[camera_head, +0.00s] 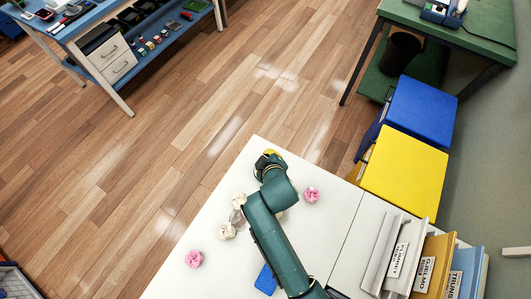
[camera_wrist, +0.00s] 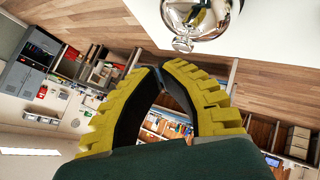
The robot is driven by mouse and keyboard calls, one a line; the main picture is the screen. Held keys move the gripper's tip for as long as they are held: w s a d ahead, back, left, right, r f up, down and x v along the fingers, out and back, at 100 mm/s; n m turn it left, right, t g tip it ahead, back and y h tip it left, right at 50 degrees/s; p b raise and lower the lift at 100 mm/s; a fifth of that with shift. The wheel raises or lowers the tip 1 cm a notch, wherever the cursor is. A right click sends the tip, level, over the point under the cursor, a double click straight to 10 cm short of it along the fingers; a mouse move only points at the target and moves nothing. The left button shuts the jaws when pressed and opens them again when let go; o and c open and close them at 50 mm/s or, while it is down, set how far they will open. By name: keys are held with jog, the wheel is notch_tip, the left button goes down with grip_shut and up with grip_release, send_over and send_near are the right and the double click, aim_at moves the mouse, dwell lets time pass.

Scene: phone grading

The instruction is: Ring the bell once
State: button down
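The bell (camera_wrist: 197,18) is a shiny silver dome with a small knob, at the top of the wrist view on a white surface. It is cut by the frame's upper edge. My gripper (camera_wrist: 160,72) has yellow ribbed fingers with dark inner pads. Their tips meet, with nothing seen between them. The bell appears beyond and to the right of the fingertips in that view, apart from them. In the head view my gripper (camera_head: 268,155) is at the far corner of the white table (camera_head: 335,225). I cannot clearly make out the bell there.
Pink crumpled balls (camera_head: 312,194) and pale ones (camera_head: 228,231) lie on the table. A blue item (camera_head: 265,280) is partly behind my arm. Labelled folders (camera_head: 435,262) stand at the right. Yellow (camera_head: 405,175) and blue (camera_head: 420,108) boxes are beyond. The wooden floor is clear.

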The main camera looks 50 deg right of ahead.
jog(key=shift+r+p, duration=2.6)
jog(key=shift+p, duration=0.1)
jog(key=shift+f, duration=0.1)
